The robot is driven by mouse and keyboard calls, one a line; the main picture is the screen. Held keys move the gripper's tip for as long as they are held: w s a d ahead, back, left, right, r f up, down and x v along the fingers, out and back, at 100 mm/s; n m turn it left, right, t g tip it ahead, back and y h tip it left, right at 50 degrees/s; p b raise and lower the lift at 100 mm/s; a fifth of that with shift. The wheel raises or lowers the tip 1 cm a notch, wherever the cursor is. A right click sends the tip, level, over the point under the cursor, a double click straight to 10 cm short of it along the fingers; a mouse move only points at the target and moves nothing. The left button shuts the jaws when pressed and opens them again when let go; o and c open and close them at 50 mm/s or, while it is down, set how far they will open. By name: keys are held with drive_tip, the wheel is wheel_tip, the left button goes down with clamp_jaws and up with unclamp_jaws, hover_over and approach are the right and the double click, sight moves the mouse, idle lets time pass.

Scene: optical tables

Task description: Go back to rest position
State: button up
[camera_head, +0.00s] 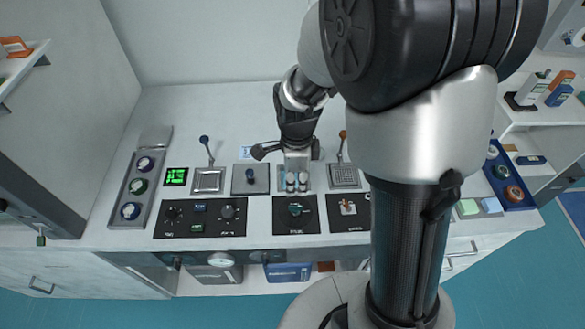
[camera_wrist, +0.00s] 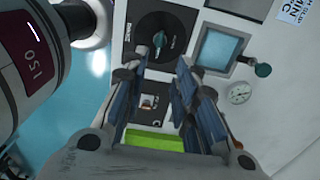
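Past the gap I see a black panel with a small switch (camera_wrist: 148,103) and a bright green block (camera_wrist: 155,140). My arm is bent and fills the right middle of the head view, hiding part of the bench. No contact between the fingers and the bench is visible.
Levers with a blue ball (camera_head: 204,139) and an orange ball (camera_head: 343,135) rise near the gripper. Black knob panels (camera_head: 296,214) line the bench front. A blue tray (camera_head: 513,187) lies right. A grey cabinet (camera_head: 40,130) stands left. The wall is behind; teal floor is in front.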

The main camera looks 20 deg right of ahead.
drive_tip(key=s+r+n+t, duration=0.4)
drive_tip(key=s+r+n, duration=1.2)
drive_tip(key=n, duration=0.5)
wheel_tip(320, 180, up, 3)
drive_tip(key=shift+s+a+f+t, duration=0.1)
drive_tip(key=shift+s+a+t, duration=0.1)
drive_tip(key=shift+s+t, duration=0.1)
